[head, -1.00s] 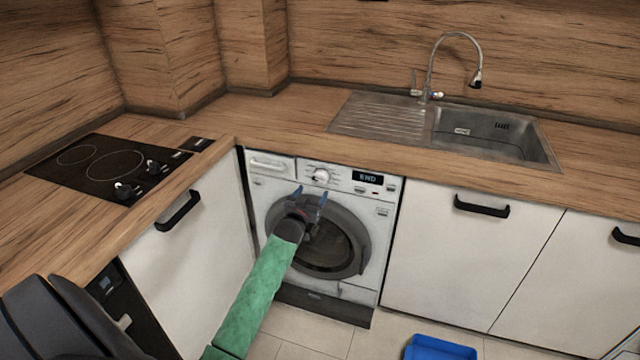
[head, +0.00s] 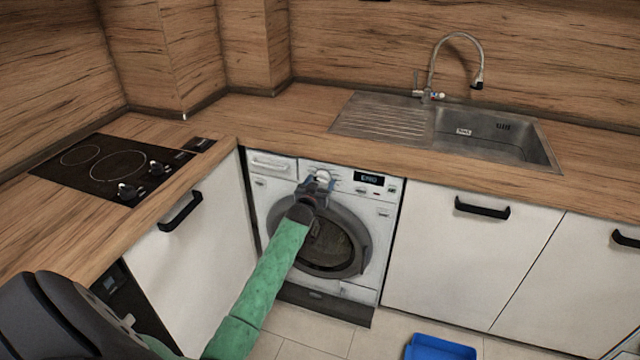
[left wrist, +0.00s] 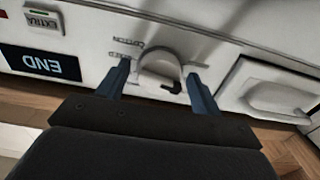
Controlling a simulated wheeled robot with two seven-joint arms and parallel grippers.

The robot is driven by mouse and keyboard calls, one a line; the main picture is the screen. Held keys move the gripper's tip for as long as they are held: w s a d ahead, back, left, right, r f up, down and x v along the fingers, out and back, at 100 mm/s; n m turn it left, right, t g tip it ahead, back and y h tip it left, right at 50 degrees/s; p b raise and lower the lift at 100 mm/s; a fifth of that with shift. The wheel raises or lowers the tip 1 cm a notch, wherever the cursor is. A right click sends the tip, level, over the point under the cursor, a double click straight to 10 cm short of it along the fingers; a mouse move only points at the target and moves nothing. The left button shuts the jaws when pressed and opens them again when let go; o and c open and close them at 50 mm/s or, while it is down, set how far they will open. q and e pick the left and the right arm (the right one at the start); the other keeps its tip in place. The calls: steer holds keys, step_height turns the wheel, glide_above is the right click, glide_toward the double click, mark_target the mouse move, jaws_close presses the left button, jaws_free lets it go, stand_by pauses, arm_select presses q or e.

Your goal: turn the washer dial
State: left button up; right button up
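The washer (head: 375,235) stands under the counter with its round door shut. Its white dial (head: 322,176) sits on the upper panel, left of a display (head: 369,179) reading END. My left gripper (head: 319,184) is at the dial, its blue fingers apart on either side of it. In the left wrist view the dial (left wrist: 161,70) lies between the two fingertips (left wrist: 158,80). A gap shows beside each finger, and contact cannot be made out. The picture there is upside down, with the display (left wrist: 41,64) at left. My right gripper is not in view.
The detergent drawer (head: 271,164) is left of the dial. The wooden counter edge (head: 300,150) runs just above the panel. A hob (head: 110,168) is at left, a sink (head: 490,135) at right, and a blue bin (head: 440,347) on the floor.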

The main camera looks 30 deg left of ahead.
arm_select(q)
steer(key=c, duration=0.8)
steer(key=shift+o, duration=0.2)
